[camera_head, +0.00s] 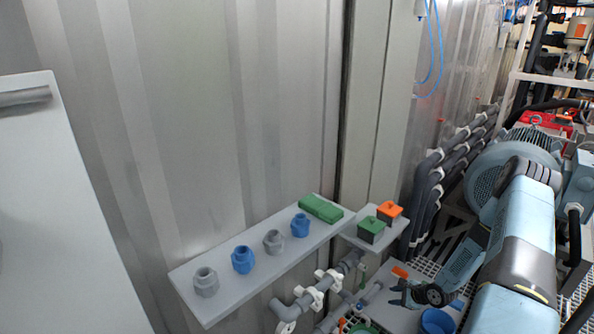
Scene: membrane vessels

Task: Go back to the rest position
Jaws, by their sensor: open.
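My gripper (398,291) is at the lower right, small and dark at the end of my light blue arm (515,265). Its jaws are open, and no object shows between them. It is over a light grey lower surface (385,309), near a small orange piece (400,271) and a blue round container (437,321). I cannot tell whether it touches either one.
A smaller shelf (372,247) bears an orange-topped block (389,212) and a green-topped block (371,229). Pipes (318,292) run below; a large motor (508,165) stands at right.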

